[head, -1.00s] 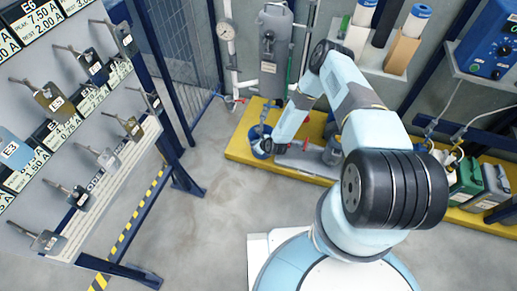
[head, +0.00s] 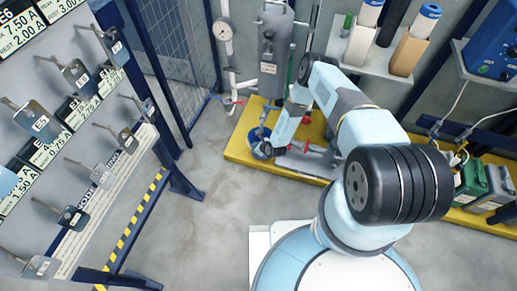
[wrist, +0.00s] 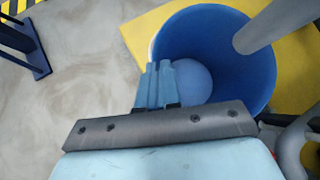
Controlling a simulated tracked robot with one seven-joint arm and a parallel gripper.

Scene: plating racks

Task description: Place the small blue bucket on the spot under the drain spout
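The small blue bucket (wrist: 222,25) fills the upper middle of the wrist view, seen from above with its inside empty. In the head view the bucket (head: 259,150) is small, on the yellow platform below the grey tank, partly hidden by my arm. A grey pipe, seemingly the drain spout (wrist: 272,22), reaches over the bucket's opening from the upper right. My gripper (wrist: 159,68) is at the bucket's left wall, its fingers close together, seemingly pinching the rim. The bucket's base and the spot beneath it are hidden.
The yellow platform (head: 240,142) runs along the back wall. The grey tank (head: 273,45) and a gauge (head: 222,31) stand behind the bucket. A rack of hanging tagged plates (head: 75,130) is on the left. Green and grey jugs (head: 472,182) are at right. Floor in front is clear.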

